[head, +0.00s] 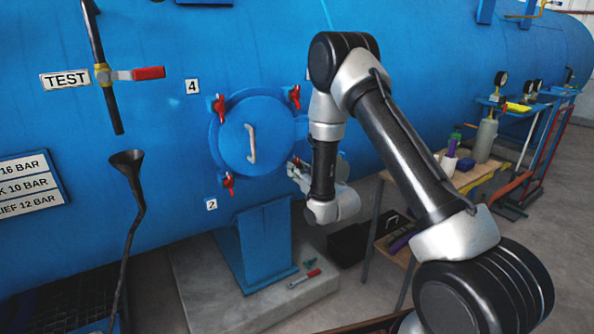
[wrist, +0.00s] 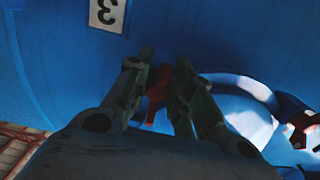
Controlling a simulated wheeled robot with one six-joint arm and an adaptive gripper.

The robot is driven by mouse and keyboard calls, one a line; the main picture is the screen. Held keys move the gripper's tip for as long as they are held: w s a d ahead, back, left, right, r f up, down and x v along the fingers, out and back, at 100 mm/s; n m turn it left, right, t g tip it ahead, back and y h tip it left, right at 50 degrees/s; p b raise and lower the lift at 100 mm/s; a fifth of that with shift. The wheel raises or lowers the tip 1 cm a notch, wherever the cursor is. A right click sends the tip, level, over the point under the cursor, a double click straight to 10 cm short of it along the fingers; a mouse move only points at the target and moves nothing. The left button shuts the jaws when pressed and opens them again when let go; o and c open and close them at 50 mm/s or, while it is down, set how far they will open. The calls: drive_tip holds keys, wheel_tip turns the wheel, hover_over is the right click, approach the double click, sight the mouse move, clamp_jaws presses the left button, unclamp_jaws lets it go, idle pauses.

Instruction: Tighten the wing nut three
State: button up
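Wing nut three, a red wing nut (wrist: 157,86), shows in the wrist view between the two fingers of my gripper (wrist: 158,72), below the upside-down number 3 plate (wrist: 106,9). The fingers straddle it, one on each side; I cannot tell whether both press on it. In the head view my gripper (head: 296,170) is at the lower right of the round blue hatch (head: 240,120), and the nut there is hidden by my arm. Other red wing nuts sit at the hatch's upper left (head: 219,107), upper right (head: 294,96) and lower left (head: 229,184).
A wooden bench (head: 480,176) with bottles stands to the right. A red-handled valve (head: 148,73) and a black funnel (head: 127,160) are on the left. Another red wing nut (wrist: 303,130) shows at the wrist view's right.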

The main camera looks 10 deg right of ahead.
drive_tip(key=shift+s, duration=0.1)
drive_tip(key=v, duration=1.1)
drive_tip(key=shift+s, duration=0.35)
drive_tip(key=shift+d, duration=0.15)
